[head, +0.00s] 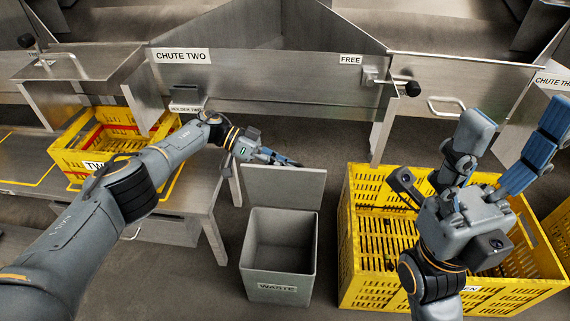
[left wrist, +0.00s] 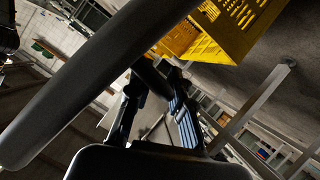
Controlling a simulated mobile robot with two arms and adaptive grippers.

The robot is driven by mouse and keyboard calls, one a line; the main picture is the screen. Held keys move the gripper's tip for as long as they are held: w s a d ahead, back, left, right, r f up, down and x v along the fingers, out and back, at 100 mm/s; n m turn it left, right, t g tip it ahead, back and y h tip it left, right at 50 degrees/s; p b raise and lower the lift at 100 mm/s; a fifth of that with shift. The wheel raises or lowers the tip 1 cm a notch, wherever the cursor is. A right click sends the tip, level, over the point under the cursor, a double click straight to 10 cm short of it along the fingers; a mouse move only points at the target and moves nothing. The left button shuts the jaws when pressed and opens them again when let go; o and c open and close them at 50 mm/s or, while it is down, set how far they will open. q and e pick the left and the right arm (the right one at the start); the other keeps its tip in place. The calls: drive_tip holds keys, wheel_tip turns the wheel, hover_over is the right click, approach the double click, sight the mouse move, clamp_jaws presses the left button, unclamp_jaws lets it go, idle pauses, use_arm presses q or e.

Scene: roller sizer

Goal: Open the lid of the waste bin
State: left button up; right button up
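The grey waste bin (head: 279,262) stands on the floor in the middle of the head view, with a WASTE label on its front. Its mouth is uncovered and its inside looks empty. The grey lid (head: 288,190) stands raised at the bin's back edge, roughly upright. My left gripper (head: 283,161) is at the lid's top edge; I cannot tell whether it touches it. In the left wrist view its two fingers (left wrist: 157,118) are apart, with no clear object held. My right gripper (head: 510,152) is raised over the yellow crate at right, fingers spread wide and empty.
A yellow crate (head: 355,225) stands right of the bin. Another yellow crate (head: 62,163) sits on the metal bench (head: 205,190) at left. Metal chutes with a CHUTE TWO sign (head: 181,56) run along the back. Bare floor lies around the bin's front.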

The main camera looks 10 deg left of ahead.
use_arm(q)
drive_tip(key=v, duration=0.7)
drive_tip(key=shift+a, duration=0.2)
drive_tip(key=shift+r, duration=0.1)
idle(0.3)
drive_tip(key=shift+r, duration=0.1)
